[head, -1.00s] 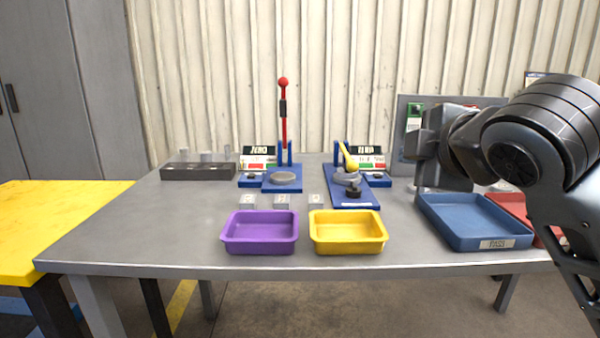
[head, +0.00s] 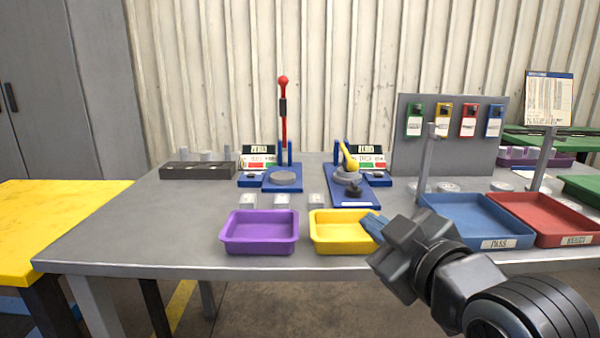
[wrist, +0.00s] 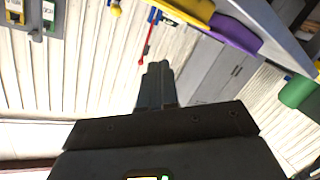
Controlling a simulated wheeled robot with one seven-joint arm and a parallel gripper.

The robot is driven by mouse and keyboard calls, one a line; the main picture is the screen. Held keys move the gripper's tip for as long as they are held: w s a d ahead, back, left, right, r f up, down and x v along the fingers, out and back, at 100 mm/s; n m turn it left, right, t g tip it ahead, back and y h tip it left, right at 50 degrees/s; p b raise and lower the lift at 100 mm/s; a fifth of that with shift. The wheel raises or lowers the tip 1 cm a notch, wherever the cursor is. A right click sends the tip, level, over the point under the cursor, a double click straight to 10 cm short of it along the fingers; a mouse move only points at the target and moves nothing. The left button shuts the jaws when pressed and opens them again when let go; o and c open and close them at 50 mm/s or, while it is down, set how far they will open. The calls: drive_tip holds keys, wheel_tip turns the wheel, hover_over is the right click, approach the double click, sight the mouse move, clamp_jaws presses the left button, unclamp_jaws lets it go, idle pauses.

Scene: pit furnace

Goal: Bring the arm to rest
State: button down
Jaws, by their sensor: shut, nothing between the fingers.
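My gripper (head: 372,226) is in the lower right of the head view, in front of the table's front edge. Its blue-grey fingers point up and left and overlap the right end of the yellow tray (head: 335,247) in the picture; I cannot tell whether they touch it. In the wrist view the fingers (wrist: 157,85) lie together with nothing between them. My arm comes in from the bottom right of the head view.
The grey table (head: 150,235) carries a purple tray (head: 260,246), a blue tray (head: 460,232), a red tray (head: 560,228), a red-handled press (head: 284,115) and a yellow-handled fixture (head: 349,157). A grey board (head: 445,160) with coloured tags stands behind.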

drive_tip(key=s+d+f+m+h, duration=0.2)
drive_tip(key=s+f+m, duration=0.3)
drive_tip(key=s, duration=0.5)
drive_tip(key=s+d+f+m+h, duration=0.1)
drive_tip(key=s+d+f+m, duration=0.1)
drive_tip(key=s+f, duration=0.65)
drive_tip(key=s+d+f+m+h, duration=0.2)
drive_tip(key=s+f+m, duration=0.3)
drive_tip(key=s, duration=0.5)
drive_tip(key=s+d+n, duration=0.1)
drive_tip(key=s+d, duration=0.1)
drive_tip(key=s, duration=0.5)
drive_tip(key=s+d+n, duration=0.1)
drive_tip(key=s+d, duration=0.2)
drive_tip(key=s, duration=0.4)
wheel_tip(320, 180, up, 14)
drive_tip(key=p, duration=1.3)
drive_tip(key=shift+w+g, duration=0.3)
drive_tip(key=shift+g, duration=0.1)
drive_tip(key=shift+a, duration=0.1)
